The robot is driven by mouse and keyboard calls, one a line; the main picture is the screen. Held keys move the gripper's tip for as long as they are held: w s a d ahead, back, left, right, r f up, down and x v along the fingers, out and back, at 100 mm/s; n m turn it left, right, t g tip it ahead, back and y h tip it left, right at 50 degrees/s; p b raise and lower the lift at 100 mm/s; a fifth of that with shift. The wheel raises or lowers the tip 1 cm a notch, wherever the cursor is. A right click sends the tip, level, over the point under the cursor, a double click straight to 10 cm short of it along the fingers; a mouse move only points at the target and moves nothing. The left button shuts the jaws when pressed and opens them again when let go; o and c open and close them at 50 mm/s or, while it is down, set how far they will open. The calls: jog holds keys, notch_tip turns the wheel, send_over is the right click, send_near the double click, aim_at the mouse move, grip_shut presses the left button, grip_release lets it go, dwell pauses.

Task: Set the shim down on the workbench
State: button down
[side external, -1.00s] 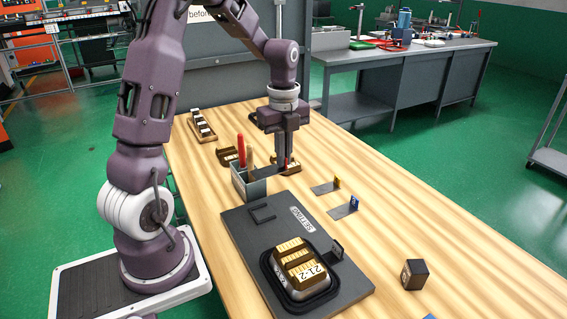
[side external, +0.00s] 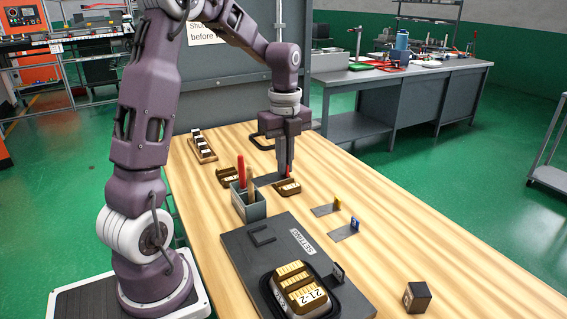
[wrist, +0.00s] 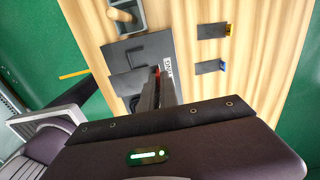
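The shim (side external: 267,180) is a thin dark plate with a small red tab. My gripper (side external: 284,170) appears shut on it near the tab, and the plate reaches out to the left of the fingers. It hangs above the wooden workbench (side external: 390,235), between the grey holder and a brown block; the exact gap below is hard to judge.
A grey holder (side external: 247,207) with upright handles stands close by. A brown block (side external: 287,188) lies behind the fingers. Shims with yellow (side external: 325,210) and blue (side external: 343,232) tabs lie to the right. The dark setting plate (side external: 255,245) is nearer. The bench's right side is largely bare.

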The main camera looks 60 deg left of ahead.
jog(key=w+d+f+n, duration=0.2)
jog(key=w, duration=0.4)
jog(key=w+d+f+n, duration=0.1)
jog(key=w+d+f, duration=0.2)
jog(key=w, duration=0.3)
jog(key=n, duration=0.3)
send_over(371, 239)
notch_tip(371, 239, down, 6)
jog(key=shift+f, duration=3.9)
jog(key=c, duration=1.9)
grip_release()
jog(key=shift+r, duration=2.25)
jog(key=o, duration=0.6)
